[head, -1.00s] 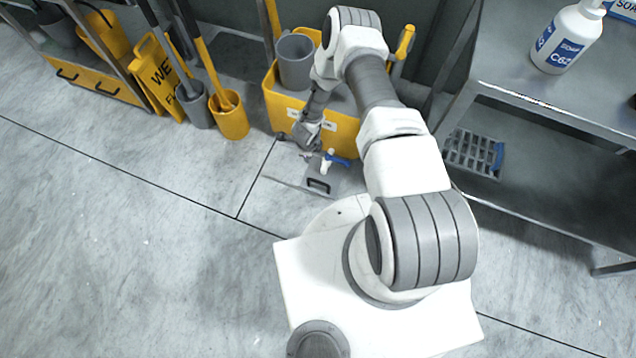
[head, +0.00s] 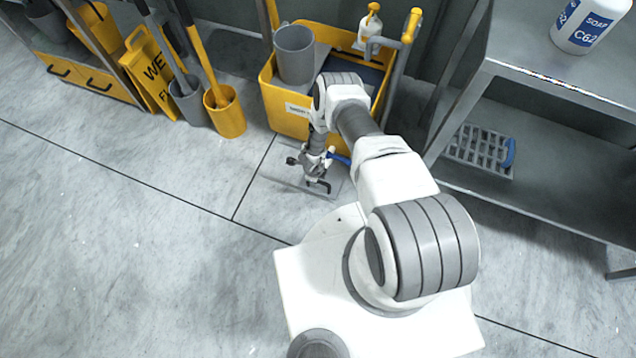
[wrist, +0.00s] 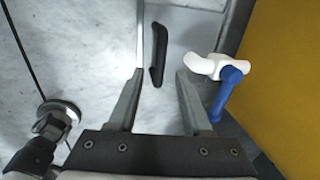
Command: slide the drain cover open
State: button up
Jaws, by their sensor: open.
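The drain cover is a flat grey plate (wrist: 182,30) on the floor with a black bar handle (wrist: 158,55). In the head view the handle (head: 319,186) shows just below my gripper (head: 317,168), which hides part of the plate. In the wrist view my gripper (wrist: 159,80) is open, its fingers pointing toward the handle. The near end of the handle appears between the two fingertips. I cannot tell whether the fingers are level with the handle or above it, and no contact is visible.
The yellow mop cart (head: 290,115) is just behind. A metal shelf (head: 545,190) holding a grey grate (head: 478,150) stands at the right. Open floor (head: 120,240) lies at the left.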

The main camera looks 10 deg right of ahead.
jog(key=shift+w+d+f+b, duration=0.15)
jog(key=shift+f+b, duration=0.25)
jog(key=shift+f, duration=0.35)
jog(key=shift+w+f+b, duration=0.1)
jog(key=shift+f+b, duration=0.3)
jog(key=shift+f, duration=0.3)
jog(key=shift+w+d+f+b, duration=0.15)
jog(key=shift+f+b, duration=0.25)
jog(key=shift+f, duration=0.35)
grip_shut()
